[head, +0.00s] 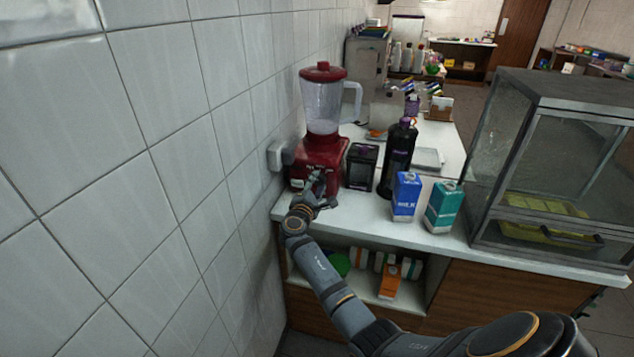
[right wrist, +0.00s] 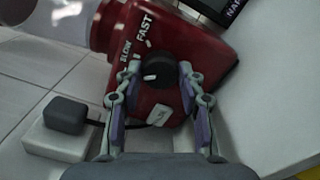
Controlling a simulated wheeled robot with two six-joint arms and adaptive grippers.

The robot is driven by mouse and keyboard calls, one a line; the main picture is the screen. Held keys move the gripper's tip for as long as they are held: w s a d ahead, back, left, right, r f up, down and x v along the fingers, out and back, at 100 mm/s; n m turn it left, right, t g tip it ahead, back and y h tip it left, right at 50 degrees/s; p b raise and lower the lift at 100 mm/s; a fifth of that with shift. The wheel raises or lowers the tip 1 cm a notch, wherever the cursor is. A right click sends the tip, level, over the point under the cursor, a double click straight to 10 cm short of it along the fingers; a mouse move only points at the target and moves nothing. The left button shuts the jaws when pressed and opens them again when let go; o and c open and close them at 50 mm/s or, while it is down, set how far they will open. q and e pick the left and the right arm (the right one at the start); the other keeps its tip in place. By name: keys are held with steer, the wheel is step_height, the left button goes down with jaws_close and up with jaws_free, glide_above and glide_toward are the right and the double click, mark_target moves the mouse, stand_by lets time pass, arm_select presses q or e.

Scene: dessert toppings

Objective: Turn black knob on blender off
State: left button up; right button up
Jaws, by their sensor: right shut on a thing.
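The red blender (head: 318,156) stands against the tiled wall at the counter's left end, with a clear jar and a red lid. In the right wrist view its red base (right wrist: 200,50) carries the black knob (right wrist: 157,69), with the words SLOW and FAST beside it. A white mark shows on the knob's left side. My right gripper (head: 319,187) is at the front of the base. In the right wrist view its two fingers (right wrist: 160,74) are shut on the knob from both sides. In the head view the gripper hides the knob. My left gripper is not in view.
A black container (head: 361,166) and a tall black bottle (head: 398,157) stand right of the blender. A blue milk carton (head: 405,197) and a teal carton (head: 442,207) are at the counter's front. A dark plug (right wrist: 65,115) sits in a white socket (right wrist: 58,143) at left.

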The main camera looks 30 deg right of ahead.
steer(key=shift+n, duration=0.5)
steer(key=shift+f+n, duration=0.1)
steer(key=shift+n, duration=0.2)
steer(key=o, duration=1.2)
steer(key=v, duration=1.2)
